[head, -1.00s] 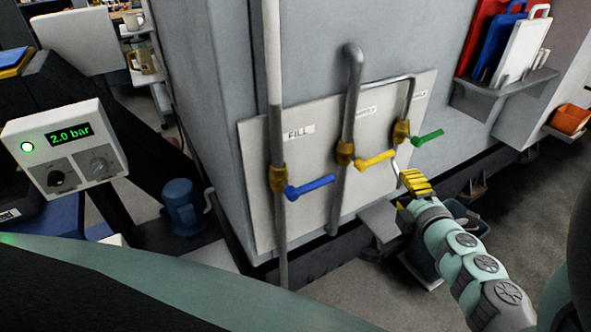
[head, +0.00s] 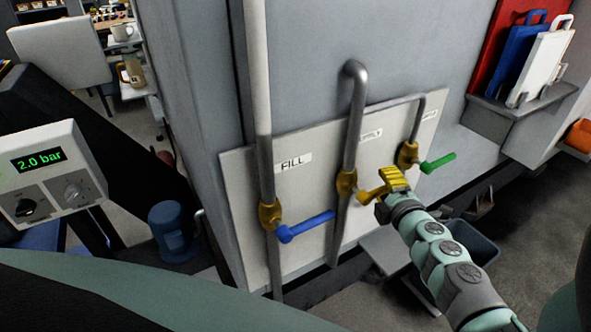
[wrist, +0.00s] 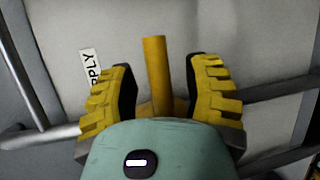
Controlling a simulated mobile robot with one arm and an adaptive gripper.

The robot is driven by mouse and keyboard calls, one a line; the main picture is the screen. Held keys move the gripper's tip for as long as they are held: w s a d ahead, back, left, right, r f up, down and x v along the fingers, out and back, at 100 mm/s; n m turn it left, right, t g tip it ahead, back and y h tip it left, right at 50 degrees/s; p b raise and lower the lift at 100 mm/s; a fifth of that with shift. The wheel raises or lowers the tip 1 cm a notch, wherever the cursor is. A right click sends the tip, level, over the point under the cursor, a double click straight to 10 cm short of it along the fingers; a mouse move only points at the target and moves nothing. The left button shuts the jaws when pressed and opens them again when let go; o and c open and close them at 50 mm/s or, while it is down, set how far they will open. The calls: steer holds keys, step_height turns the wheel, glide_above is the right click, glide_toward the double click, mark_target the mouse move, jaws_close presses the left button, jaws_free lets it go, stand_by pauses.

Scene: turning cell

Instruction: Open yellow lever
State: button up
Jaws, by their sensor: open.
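The yellow lever (head: 366,196) sticks out to the right from a brass valve (head: 346,184) on the middle pipe, in the head view. My gripper (head: 393,178) is at the lever's outer end and partly covers it. In the wrist view the yellow lever (wrist: 155,75) stands between the two yellow ribbed fingers of my gripper (wrist: 160,98). The fingers are open, with a visible gap on each side of the lever. The lever's lower part is hidden behind my teal wrist housing.
A blue lever (head: 305,227) is on the left pipe under the FILL label (head: 293,162). A green lever (head: 438,162) is close to the right of my gripper. A grey bin (head: 478,240) stands below. A control box (head: 50,172) reads 2.0 bar.

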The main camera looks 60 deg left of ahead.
steer(key=shift+s, duration=0.1)
steer(key=shift+c, duration=0.2)
jaws_close()
